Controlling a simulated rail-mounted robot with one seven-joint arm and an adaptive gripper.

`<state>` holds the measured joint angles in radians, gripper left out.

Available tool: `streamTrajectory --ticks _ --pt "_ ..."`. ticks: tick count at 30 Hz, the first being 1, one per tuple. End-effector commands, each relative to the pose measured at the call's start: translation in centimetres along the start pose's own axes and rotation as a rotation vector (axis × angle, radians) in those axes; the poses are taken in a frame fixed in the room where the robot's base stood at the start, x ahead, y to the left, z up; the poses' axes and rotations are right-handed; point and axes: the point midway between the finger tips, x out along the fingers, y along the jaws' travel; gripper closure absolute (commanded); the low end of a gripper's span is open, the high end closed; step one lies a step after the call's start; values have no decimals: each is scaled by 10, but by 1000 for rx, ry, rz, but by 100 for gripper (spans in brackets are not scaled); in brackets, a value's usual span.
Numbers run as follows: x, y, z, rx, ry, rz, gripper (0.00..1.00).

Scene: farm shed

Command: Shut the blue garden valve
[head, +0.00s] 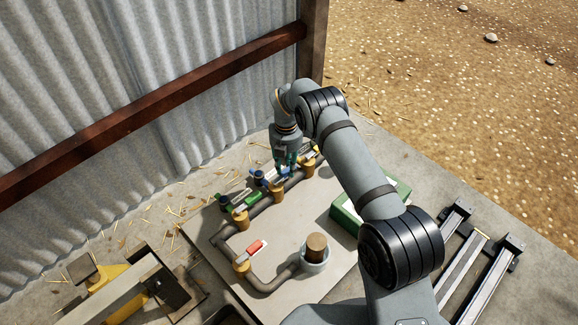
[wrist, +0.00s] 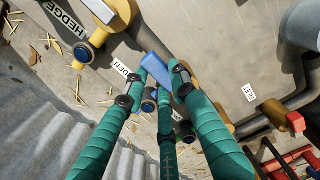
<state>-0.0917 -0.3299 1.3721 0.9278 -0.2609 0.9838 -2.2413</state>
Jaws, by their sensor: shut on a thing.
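My gripper (wrist: 166,68) is shut on this handle, with a fingertip on either side. In the head view my gripper (head: 286,166) reaches down onto the valve row from above and hides part of the blue handle. The brass valve body (head: 277,193) sits on the grey pipe below it. My fingers cover much of the valve in the wrist view.
A red-handled valve (head: 255,246) is nearer. A green box (head: 347,218) lies right of the pipes; a corrugated wall (head: 190,110) stands behind.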

Motion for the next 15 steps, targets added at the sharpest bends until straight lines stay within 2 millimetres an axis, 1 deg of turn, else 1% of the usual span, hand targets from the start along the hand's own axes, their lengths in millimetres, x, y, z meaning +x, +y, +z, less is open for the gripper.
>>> streamTrajectory --ticks 3,4,12,14,15 --pt "0 1 0 -8 -2 1 100" --pt "0 1 0 -8 -2 1 74" --pt "0 1 0 -4 -2 1 58" --pt "0 1 0 -4 -2 1 54" --pt "0 0 0 -4 -1 1 54"
